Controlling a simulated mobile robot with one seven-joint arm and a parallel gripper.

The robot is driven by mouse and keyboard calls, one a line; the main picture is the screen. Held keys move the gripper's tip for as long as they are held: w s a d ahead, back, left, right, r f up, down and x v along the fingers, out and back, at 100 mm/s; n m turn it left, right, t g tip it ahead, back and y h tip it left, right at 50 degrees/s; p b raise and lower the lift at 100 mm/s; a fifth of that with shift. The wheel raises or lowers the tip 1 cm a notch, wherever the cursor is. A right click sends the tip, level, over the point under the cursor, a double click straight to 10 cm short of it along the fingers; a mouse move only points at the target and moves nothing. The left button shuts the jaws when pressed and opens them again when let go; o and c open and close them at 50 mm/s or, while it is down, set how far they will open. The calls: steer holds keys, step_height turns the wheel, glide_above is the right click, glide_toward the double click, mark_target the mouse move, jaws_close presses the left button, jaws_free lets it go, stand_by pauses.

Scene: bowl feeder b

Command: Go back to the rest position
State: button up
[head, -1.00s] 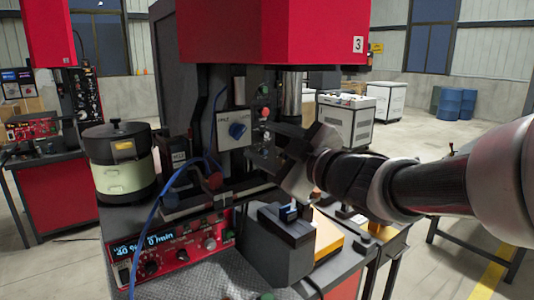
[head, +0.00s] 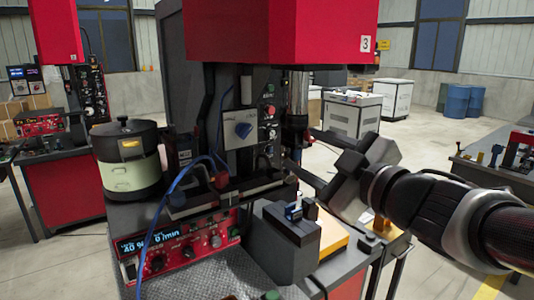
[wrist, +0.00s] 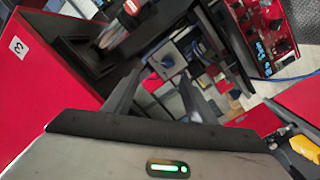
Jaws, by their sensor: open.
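My gripper (head: 300,148) is in the head view, right of the red-topped machine (head: 270,35), with its fingers pointing left toward the machine's column and knob panel. In the wrist view the two dark fingers of my gripper (wrist: 157,88) stand apart with nothing between them. A grey block fixture (head: 290,245) with a small blue and white part (head: 294,211) at its top is below and left of my gripper. My gripper is apart from the fixture.
A pale green and black bowl feeder (head: 126,158) stands left on the bench. A red control box (head: 178,245) with a lit display is at the front. A blue cable hangs before the machine. A yellow block (head: 335,238) lies beside the fixture. Another bench (head: 500,160) is at right.

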steer(key=s+d+f+m+g+h+p, duration=0.1)
steer(key=d+m+h+p, duration=0.1)
steer(key=d+m+h, duration=0.35)
steer(key=s+d+f+m+g+h+p, duration=0.1)
steer(key=s+d+f+m+h, duration=0.1)
steer(key=d+m+h, duration=0.35)
steer(key=s+a+f+m+g+y+p, duration=0.1)
steer(key=s+a+f+g, duration=0.1)
steer(key=s+f+g, duration=0.2)
steer(key=s+a+f+m+g+y+p, duration=0.1)
steer(key=s+a+f+m+g, duration=0.1)
steer(key=s, duration=0.8)
step_height(320, 180, down, 2)
steer(key=shift+s+a+f+g+p, duration=0.25)
steer(key=shift+a+g, duration=0.45)
steer(key=shift+g, duration=0.4)
